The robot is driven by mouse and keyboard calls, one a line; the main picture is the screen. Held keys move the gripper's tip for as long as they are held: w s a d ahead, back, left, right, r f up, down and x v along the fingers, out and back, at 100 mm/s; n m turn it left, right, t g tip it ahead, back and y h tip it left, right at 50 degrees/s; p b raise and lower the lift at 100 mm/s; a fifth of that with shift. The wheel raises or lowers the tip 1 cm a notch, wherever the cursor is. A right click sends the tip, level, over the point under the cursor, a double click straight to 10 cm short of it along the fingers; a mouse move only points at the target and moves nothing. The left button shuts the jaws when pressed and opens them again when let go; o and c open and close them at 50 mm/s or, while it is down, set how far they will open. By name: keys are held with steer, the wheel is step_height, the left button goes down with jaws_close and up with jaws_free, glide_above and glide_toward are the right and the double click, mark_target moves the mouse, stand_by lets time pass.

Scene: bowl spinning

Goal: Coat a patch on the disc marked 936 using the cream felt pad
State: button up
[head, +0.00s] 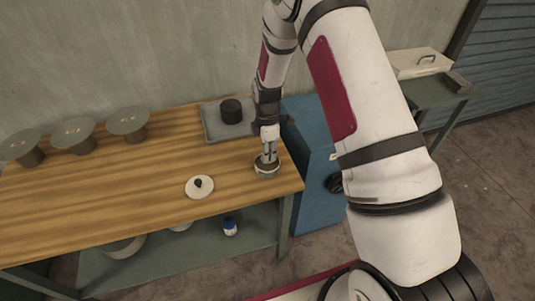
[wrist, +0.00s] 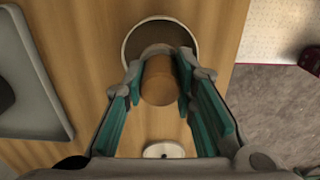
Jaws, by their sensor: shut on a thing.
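Three grey round discs on dark stands line the back left of the bench: left (head: 21,146), middle (head: 73,133) and right (head: 128,122). Their markings are too small to read, so I cannot tell which is 936. My gripper (head: 267,157) is low at the bench's right end, shut on a tan, round-ended piece (wrist: 158,88). I cannot tell whether this is the cream felt pad's handle; no cream felt shows on it.
A white round piece with a dark knob (head: 200,191) lies on the wooden bench (head: 110,205). A grey tray (head: 214,127) holds a dark cylinder (head: 231,110). A blue cabinet (head: 312,180) stands right of the bench.

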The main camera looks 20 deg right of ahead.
steer(key=shift+r+p, duration=0.45)
steer(key=shift+r, duration=2.1)
